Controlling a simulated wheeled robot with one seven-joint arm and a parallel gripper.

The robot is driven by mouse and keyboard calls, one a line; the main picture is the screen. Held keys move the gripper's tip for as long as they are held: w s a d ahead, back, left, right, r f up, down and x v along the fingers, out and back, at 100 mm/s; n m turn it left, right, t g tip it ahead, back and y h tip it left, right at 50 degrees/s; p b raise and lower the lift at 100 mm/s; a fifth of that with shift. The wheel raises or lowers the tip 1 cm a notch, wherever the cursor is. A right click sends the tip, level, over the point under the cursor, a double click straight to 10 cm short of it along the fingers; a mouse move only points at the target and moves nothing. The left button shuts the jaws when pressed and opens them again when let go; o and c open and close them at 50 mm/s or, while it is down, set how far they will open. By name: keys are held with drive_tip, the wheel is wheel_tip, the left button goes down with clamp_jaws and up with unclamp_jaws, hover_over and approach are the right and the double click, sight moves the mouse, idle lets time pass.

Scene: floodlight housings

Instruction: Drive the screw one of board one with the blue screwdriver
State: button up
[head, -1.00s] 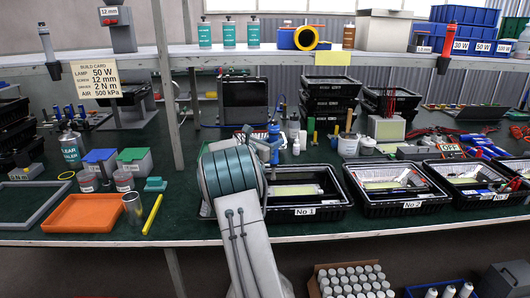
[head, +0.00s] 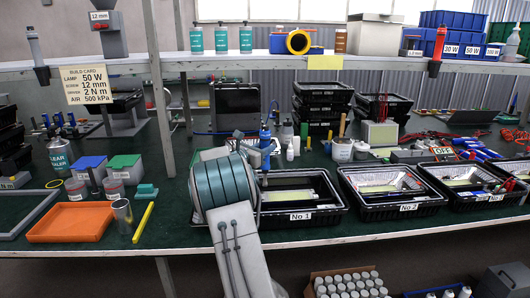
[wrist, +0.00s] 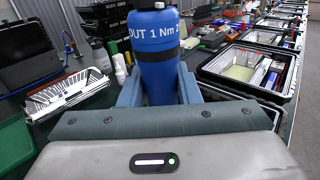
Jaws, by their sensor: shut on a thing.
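The blue screwdriver (wrist: 155,45) is upright in my gripper (wrist: 160,88). Its body carries white lettering that reads "OUT 1 Nm", cut off at the right. The two grey-blue fingers are shut on it from both sides. In the head view the blue screwdriver (head: 265,140) stands above the left end of the black tray marked No 1 (head: 325,214), partly behind my arm. A pale board (head: 290,196) lies in that tray, its left part hidden by my arm. The screws are too small to tell, and the screwdriver's tip cannot be made out.
More black trays, one marked No 2 (head: 428,203), stand in a row to the right. An orange tray (head: 70,236) and yellow bar (head: 143,222) lie to the left. A shelf (head: 220,59) crosses above.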

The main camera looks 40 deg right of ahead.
sight(265, 173)
drive_tip(key=shift+f+b, duration=4)
drive_tip(key=shift+b, duration=1.75)
drive_tip(key=shift+f+b, duration=1)
drive_tip(key=shift+b, duration=0.4)
idle(0.5)
drive_tip(key=shift+r, duration=0.15)
